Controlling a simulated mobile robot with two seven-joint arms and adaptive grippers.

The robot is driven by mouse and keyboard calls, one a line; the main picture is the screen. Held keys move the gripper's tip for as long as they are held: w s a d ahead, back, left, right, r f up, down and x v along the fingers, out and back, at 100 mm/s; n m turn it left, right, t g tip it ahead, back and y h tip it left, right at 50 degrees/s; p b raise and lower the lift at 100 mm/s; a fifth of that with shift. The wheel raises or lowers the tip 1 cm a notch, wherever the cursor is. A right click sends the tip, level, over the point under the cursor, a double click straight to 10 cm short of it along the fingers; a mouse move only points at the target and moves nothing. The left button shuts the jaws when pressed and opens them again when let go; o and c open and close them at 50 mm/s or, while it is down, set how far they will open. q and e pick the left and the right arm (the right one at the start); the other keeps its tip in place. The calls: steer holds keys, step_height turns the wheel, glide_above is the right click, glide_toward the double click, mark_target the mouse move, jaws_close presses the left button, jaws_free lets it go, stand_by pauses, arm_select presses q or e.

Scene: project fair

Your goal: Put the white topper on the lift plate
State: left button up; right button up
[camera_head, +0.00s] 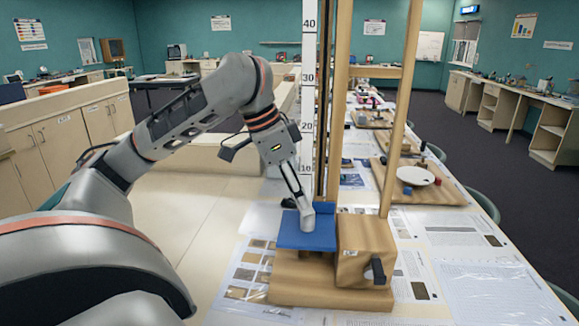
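The lift plate (290,236) is a flat blue plate low on a wooden lift stand, in front of a tall upright scale. The white topper (308,222) is a small pale piece, narrower at the top, standing upright on or just over the blue plate. My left gripper (303,201) points down from above, with its fingertips at the topper's upper part. The fingers look closed around it; the far side of the grip is hidden. I cannot make out a gap between topper and plate. My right gripper is not in view.
The stand's wooden block (362,250) with a dark knob is right of the plate. Two wooden posts and the numbered scale (309,90) rise close by. Papers cover the table. A board with a white disc (415,176) lies farther back right. The table's left part is clear.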

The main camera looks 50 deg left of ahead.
arm_select(q)
steer(key=v, duration=0.6)
steer(key=shift+r, duration=0.35)
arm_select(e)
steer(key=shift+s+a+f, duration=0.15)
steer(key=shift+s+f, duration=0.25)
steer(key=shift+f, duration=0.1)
arm_select(q)
steer(key=shift+s, duration=0.15)
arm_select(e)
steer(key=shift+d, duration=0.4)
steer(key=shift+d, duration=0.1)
